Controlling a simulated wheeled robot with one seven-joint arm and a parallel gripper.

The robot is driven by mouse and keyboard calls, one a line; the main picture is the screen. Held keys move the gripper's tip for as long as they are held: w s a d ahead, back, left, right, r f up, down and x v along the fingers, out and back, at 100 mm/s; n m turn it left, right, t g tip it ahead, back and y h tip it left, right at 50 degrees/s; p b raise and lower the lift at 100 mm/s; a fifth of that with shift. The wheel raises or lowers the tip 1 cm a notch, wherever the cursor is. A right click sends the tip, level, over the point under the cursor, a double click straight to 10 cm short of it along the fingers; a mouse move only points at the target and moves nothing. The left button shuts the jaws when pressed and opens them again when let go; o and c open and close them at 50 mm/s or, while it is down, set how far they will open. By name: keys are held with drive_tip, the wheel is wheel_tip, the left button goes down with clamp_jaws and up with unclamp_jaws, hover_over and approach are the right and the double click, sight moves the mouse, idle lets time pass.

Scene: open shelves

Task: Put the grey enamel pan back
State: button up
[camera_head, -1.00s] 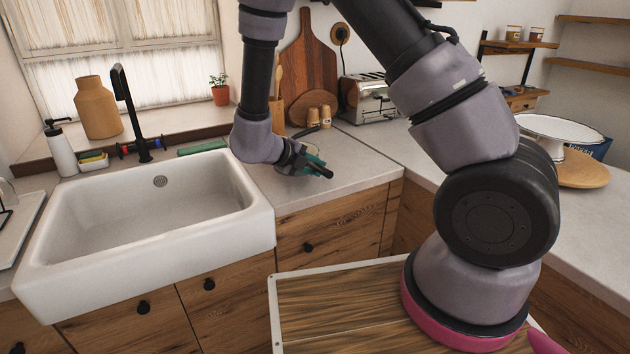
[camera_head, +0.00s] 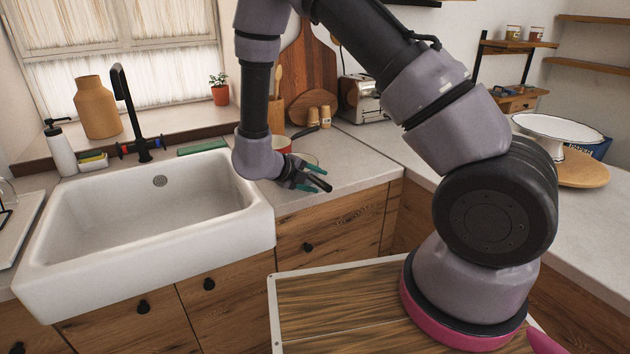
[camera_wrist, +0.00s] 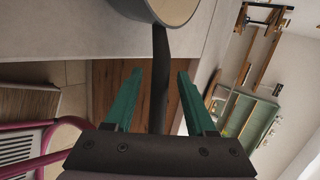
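The grey enamel pan (camera_wrist: 146,12) shows at the top of the wrist view, with a grey outside and a pale inside. Its dark handle (camera_wrist: 159,75) runs down between the two teal fingers of my gripper (camera_wrist: 158,88), with visible gaps on both sides. In the head view my gripper (camera_head: 309,176) is low over the counter right of the sink, its fingers apart. The pan (camera_head: 308,158) is partly hidden behind the gripper there. The pan appears to rest on the counter.
A red pan (camera_head: 283,143) stands close behind my gripper. The white sink (camera_head: 257,222) is to the left. The counter (camera_head: 350,178) is clear to the gripper's right.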

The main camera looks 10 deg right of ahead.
drive_tip(key=v, duration=1.2)
drive_tip(key=w+r+n+t+y, duration=0.35)
drive_tip(key=w+r+y, duration=0.25)
drive_tip(key=w+r, duration=0.4)
wheel_tip(320, 180, up, 14)
drive_tip(key=d+n+t+y, duration=0.2)
drive_tip(key=d+n+y, duration=0.1)
drive_tip(key=n+y, duration=0.3)
drive_tip(key=s+d+r+n+g+y, duration=0.2)
drive_tip(key=s+d+r+n, duration=0.3)
drive_tip(key=s+r+n, duration=0.35)
drive_tip(key=s+d+f+n+g+h, duration=0.2)
drive_tip(key=s+d+n, duration=0.6)
drive_tip(key=s, duration=0.8)
drive_tip(key=shift+d+f+h, duration=0.3)
drive_tip(key=shift+d+f, duration=0.55)
drive_tip(key=shift+d, duration=0.35)
drive_tip(key=shift+s, duration=0.1)
